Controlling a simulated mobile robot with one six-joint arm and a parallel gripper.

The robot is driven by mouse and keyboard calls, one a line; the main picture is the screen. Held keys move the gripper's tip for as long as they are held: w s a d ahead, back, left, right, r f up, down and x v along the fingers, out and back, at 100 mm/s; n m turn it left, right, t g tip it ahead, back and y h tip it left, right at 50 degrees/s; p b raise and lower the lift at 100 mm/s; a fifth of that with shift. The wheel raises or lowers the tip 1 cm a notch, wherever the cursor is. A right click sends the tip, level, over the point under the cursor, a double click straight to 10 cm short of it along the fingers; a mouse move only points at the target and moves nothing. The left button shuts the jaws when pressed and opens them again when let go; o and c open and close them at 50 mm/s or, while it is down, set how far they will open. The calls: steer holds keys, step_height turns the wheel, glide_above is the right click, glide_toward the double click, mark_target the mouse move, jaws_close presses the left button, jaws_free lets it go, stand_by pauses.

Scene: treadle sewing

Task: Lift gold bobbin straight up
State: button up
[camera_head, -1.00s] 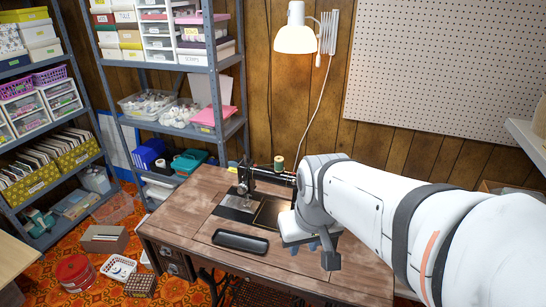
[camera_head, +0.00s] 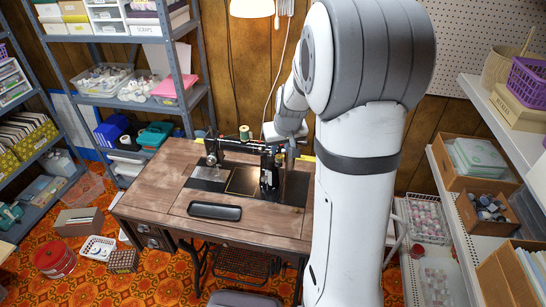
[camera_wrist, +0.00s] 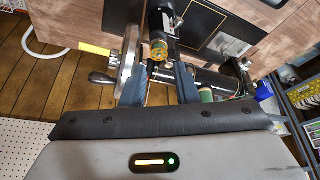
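The gold bobbin (camera_wrist: 159,50) shows in the wrist view as a small gold round thing with a dark body above it in the picture, close to the handwheel (camera_wrist: 131,62) of the black sewing machine. My gripper (camera_wrist: 159,74) has its two dark fingers apart, one on each side of the bobbin in the picture. I see a gap on both sides, and cannot tell how far the fingertips are above it. In the head view my gripper (camera_head: 288,156) is at the right end of the sewing machine (camera_head: 237,148). The bobbin cannot be made out there.
A green thread spool (camera_head: 244,132) stands on top of the machine. The wooden table (camera_head: 160,190) holds a black tray (camera_head: 215,211). A lamp (camera_head: 251,7) hangs above. Shelves stand at left and right. The table's left half is clear.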

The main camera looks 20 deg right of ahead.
mark_target(279, 156)
steer(key=x, duration=0.4)
steer(key=shift+f+p, duration=0.15)
steer(key=shift+p, duration=0.15)
steer(key=shift+s, duration=0.1)
jaws_close()
